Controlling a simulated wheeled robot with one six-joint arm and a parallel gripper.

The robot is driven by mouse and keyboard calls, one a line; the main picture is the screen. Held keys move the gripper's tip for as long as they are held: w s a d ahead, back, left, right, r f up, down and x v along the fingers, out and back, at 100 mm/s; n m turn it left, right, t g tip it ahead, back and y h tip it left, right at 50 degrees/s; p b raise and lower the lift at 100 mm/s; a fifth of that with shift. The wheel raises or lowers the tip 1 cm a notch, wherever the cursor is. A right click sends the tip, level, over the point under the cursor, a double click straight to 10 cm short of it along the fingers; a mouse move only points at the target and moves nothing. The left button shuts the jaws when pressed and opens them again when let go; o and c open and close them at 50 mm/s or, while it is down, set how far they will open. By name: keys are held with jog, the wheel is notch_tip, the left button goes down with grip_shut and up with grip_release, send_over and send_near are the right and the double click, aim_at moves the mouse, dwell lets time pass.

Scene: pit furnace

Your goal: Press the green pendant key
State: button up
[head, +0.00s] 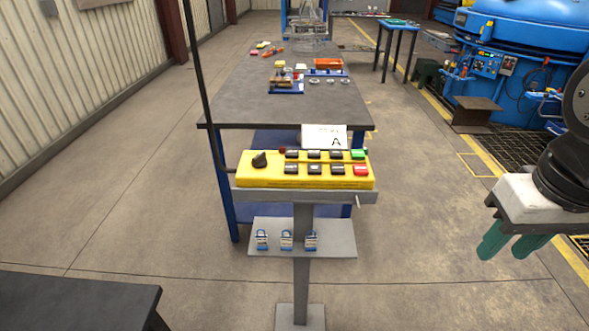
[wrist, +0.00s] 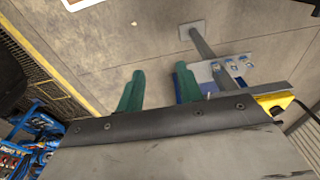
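The yellow pendant (head: 285,181) lies on a grey stand in the middle of the head view. Its green key (head: 358,154) is at the far right of the back row, behind the red key (head: 361,170). My gripper (head: 508,246), with green fingers, is at the right of the head view, well to the right of the pendant and apart from it. The fingers are apart with nothing between them in the wrist view (wrist: 160,72). A yellow end of the pendant (wrist: 273,102) shows there at the right; the green key is not visible in that view.
The stand's lower shelf (head: 340,240) holds several small padlocks. A dark workbench (head: 240,105) with parts stands behind the pendant, and a card marked A (head: 324,137) stands behind the keys. A dark tabletop (head: 75,300) is at front left. Open floor lies between stand and gripper.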

jog(key=shift+c, duration=0.3)
grip_shut()
dwell(1.3)
